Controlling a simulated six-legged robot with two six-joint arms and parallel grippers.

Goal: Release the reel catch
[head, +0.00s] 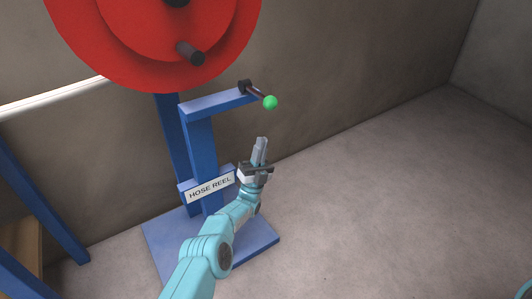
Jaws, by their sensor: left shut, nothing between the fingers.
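The red hose reel (125,55) is at the top left on a blue stand (203,160) labelled HOSE REEL (210,187). A dark crank handle (189,53) sticks out from its face. A catch lever (256,91) with a green ball knob (270,102) sits at the end of the stand's side arm, right of the reel. My left gripper (261,142) is shut and empty, pointing up. It is below the green knob, apart from it. My right gripper is not in view.
The stand's blue base plate (165,243) lies on the floor under my left arm. Blue posts (40,203) of another frame stand at the left. A brown wall is behind. The grey floor (400,200) to the right is clear.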

